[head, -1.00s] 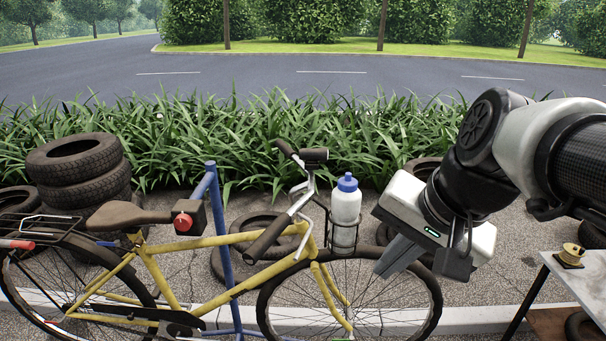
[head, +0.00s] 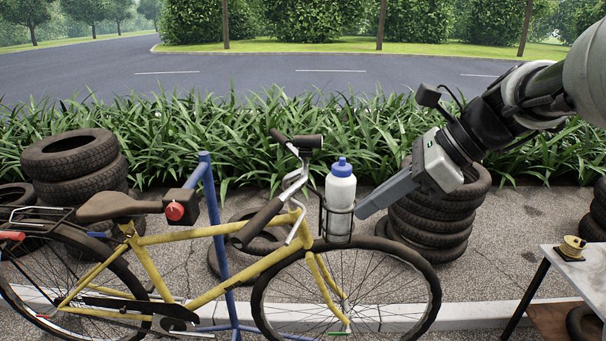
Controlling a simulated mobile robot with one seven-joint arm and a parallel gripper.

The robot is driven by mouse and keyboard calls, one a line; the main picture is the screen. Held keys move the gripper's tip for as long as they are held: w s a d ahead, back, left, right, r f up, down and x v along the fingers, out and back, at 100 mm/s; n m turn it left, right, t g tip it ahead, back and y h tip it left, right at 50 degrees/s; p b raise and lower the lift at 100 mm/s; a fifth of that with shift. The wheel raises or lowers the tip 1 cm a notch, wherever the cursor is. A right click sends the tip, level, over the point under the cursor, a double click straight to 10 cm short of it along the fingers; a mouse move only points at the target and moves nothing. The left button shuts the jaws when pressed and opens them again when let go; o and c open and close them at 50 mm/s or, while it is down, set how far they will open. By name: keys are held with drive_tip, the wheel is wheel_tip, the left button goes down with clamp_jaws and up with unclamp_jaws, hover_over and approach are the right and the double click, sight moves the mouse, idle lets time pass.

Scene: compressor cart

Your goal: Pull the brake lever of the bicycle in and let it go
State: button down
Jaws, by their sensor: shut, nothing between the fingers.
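The yellow bicycle (head: 232,290) stands side-on at the front left, its front wheel toward the right. Its handlebar has a dark near grip (head: 258,222) and a far grip (head: 308,142). A silver brake lever (head: 298,228) appears to hang beside the near grip; its exact shape is hard to tell. My gripper (head: 361,212) reaches in from the right, its shut fingers pointing left and down. Nothing is between them. The fingertips are close to the right of the bottle holder, apart from the handlebar; whether they touch the holder cannot be told.
A white bottle with a blue cap (head: 341,196) stands in a holder in front of the handlebar. A blue stand (head: 219,235) holds the bicycle. Tyre stacks stand behind at left (head: 75,165) and right (head: 432,222). A table (head: 580,268) is at the right edge.

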drive_tip(key=b, duration=0.1)
approach(287, 241)
drive_tip(key=w+a+f, duration=0.2)
drive_tip(key=w+f, duration=0.1)
drive_tip(key=f, duration=0.2)
drive_tip(key=shift+a+f, duration=0.2)
drive_tip(key=a+m, duration=0.1)
drive_tip(key=a+m+t+p, duration=0.1)
drive_tip(key=a+m+t+h+p, duration=0.1)
drive_tip(key=a, duration=0.1)
drive_tip(key=shift+s+r, duration=0.2)
drive_tip(key=shift+s, duration=0.15)
drive_tip(key=shift+w+a+f, duration=0.1)
drive_tip(key=shift+a+f, duration=0.05)
drive_tip(key=shift+a, duration=0.05)
drive_tip(key=shift+d+f, duration=0.1)
idle(0.5)
